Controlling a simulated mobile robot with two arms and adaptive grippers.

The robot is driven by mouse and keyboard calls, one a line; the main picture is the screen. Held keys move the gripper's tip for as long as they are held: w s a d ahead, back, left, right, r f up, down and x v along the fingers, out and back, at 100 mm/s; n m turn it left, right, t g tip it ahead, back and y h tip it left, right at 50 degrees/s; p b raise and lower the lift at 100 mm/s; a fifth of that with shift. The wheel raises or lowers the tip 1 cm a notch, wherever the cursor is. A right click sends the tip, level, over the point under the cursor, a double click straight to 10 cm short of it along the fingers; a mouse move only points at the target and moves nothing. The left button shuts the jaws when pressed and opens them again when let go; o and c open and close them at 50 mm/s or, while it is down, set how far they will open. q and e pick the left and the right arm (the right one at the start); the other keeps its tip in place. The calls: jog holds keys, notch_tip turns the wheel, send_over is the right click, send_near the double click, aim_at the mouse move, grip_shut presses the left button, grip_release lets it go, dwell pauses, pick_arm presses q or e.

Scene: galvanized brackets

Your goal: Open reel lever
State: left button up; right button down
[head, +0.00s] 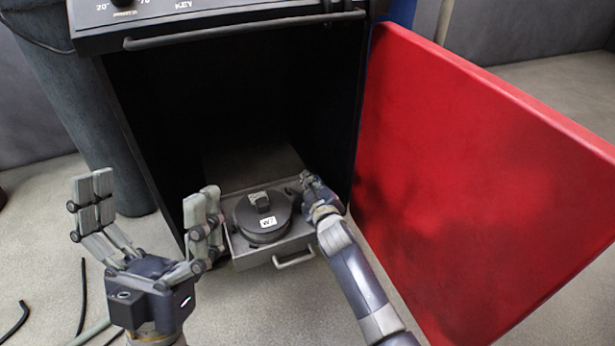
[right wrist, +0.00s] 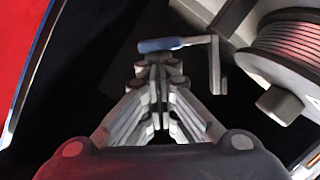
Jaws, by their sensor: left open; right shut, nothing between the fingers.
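The reel (head: 262,222) is a dark round drum with a small white label, sitting in a grey drawer. In the right wrist view the reel (right wrist: 290,50) shows wound strands at the upper right. A lever (right wrist: 172,44) with a blue end and a light bent arm lies just beyond my right fingertips. My right gripper (head: 308,183) is at the drawer's right side, beside the reel; its fingers (right wrist: 160,68) are shut and empty. I cannot tell whether they touch the lever. My left gripper (head: 146,205) is open and empty, left of the drawer.
The drawer (head: 241,262) has a front handle (head: 294,257) and sticks out of a dark cabinet (head: 230,100). An open red door (head: 480,170) stands to the right. A grey cylinder (head: 100,120) stands left; cables (head: 83,295) lie on the floor.

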pick_arm(q)
jog(key=w+d+f+g+y+p, duration=0.1)
jog(key=w+f+g+y+p, duration=0.2)
jog(key=w+f+g, duration=0.5)
pick_arm(e)
jog(key=d+f+m, duration=0.1)
jog(key=m, duration=0.1)
jog(key=d+f+m+y+p, duration=0.1)
jog(key=m, duration=0.1)
jog(key=w+d+f+m+g+y, duration=0.1)
jog(key=m, duration=0.1)
jog(key=shift+w+d+p, duration=0.1)
jog(key=shift+d+p, duration=0.2)
pick_arm(q)
notch_tip(320, 180, down, 11)
jog(key=w+g+y, duration=0.1)
jog(key=w+g, duration=0.1)
jog(key=g, duration=0.2)
jog(key=shift+a+g+y, duration=0.3)
jog(key=shift+a+g, duration=0.1)
jog(key=shift+a, duration=0.05)
pick_arm(e)
jog(key=shift+d+f, duration=0.1)
jog(key=shift+f, duration=0.1)
pick_arm(q)
jog(key=shift+r, duration=0.2)
